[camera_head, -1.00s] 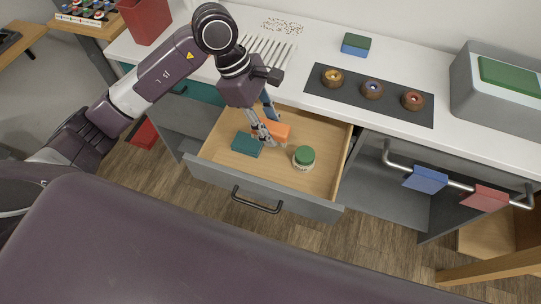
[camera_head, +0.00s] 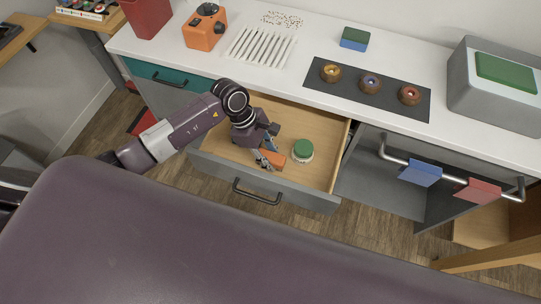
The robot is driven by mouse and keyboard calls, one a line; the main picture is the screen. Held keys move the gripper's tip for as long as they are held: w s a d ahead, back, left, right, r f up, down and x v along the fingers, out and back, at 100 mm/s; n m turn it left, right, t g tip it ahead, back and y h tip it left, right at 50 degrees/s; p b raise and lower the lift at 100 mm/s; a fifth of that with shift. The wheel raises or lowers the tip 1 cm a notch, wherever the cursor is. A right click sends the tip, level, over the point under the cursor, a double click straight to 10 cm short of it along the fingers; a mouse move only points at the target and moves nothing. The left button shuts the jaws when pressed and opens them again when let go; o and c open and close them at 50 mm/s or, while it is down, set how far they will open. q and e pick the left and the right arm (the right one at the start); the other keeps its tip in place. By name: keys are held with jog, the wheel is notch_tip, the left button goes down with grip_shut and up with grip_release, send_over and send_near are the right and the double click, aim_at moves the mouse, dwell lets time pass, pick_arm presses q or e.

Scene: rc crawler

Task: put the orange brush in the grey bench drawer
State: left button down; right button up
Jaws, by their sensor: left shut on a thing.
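The orange brush (camera_head: 275,157) is inside the open grey bench drawer (camera_head: 323,189), low over or on its wooden floor; I cannot tell whether it touches. My left gripper (camera_head: 266,162) is shut on the brush, near the drawer's front panel. The gripper and wrist cover part of the brush. My right gripper is not in view.
A jar with a green lid (camera_head: 303,148) stands in the drawer just right of the brush. An orange box-shaped device (camera_head: 204,29) and a white slatted rack (camera_head: 261,45) are on the counter. The drawer's right and back floor is clear.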

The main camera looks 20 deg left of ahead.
pick_arm(q)
jog(key=shift+f, duration=0.2)
jog(key=c, duration=1.9)
grip_release()
jog(key=shift+c, duration=0.2)
jog(key=o, duration=0.4)
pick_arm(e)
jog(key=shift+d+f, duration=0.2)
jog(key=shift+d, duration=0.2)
pick_arm(q)
jog(key=shift+r, duration=0.25)
jog(key=b+v, duration=0.2)
jog(key=v, duration=0.8)
jog(key=shift+a+r, duration=0.15)
jog(key=shift+a, duration=0.1)
jog(key=shift+a+r, duration=0.2)
jog(key=shift+r, duration=0.5)
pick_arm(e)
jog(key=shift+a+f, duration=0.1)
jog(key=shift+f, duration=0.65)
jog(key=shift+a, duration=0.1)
